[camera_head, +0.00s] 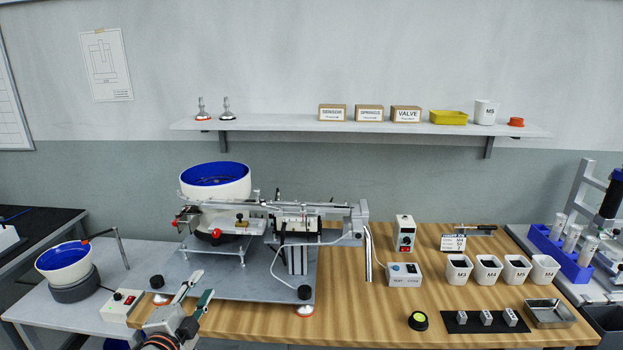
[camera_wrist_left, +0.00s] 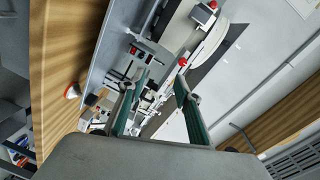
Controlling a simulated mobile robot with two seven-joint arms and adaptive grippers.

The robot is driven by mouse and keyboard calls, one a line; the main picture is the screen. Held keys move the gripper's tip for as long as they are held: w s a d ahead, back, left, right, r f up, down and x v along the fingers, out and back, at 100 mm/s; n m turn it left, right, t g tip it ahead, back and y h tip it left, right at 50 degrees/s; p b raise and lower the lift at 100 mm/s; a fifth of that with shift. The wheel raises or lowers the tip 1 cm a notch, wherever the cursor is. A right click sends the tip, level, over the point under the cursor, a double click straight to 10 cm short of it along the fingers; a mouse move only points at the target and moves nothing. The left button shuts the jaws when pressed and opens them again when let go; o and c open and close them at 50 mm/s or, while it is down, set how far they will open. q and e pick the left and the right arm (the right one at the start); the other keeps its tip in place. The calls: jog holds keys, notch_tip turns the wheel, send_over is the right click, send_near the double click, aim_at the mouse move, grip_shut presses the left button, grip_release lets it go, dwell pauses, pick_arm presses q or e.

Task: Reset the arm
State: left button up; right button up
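My left gripper (camera_head: 195,293) is in the lower left of the head view, in front of the gantry machine's grey base plate (camera_head: 240,283). Its two fingers are spread apart with nothing between them. In the left wrist view the fingers of this gripper (camera_wrist_left: 163,92) are also apart, with green inner pads, and parts of the machine show beyond them. My right gripper is not in the head view. The gantry machine (camera_head: 295,222) stands on the wooden bench with a blue-lined white bowl (camera_head: 215,181) at its back left.
A control box (camera_head: 404,274), a switch box (camera_head: 404,233), white cups (camera_head: 487,270), a black mat (camera_head: 486,321) and a metal tray (camera_head: 549,313) are on the bench's right side. A small control box (camera_head: 121,305) is left of my gripper. A shelf (camera_head: 360,125) hangs behind.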

pick_arm(q)
jog(key=s+d+f+n+g+h, duration=0.1)
jog(key=s+d+f+n+g, duration=0.2)
jog(key=s+f, duration=0.9)
jog(key=s+d+f+n+g+h, duration=0.1)
jog(key=s+d+f+n+g, duration=0.2)
jog(key=s+d+f+n, duration=0.4)
jog(key=s+d+f, duration=0.1)
jog(key=s+f, duration=0.5)
jog(key=s, duration=0.4)
jog(key=shift+f, duration=0.2)
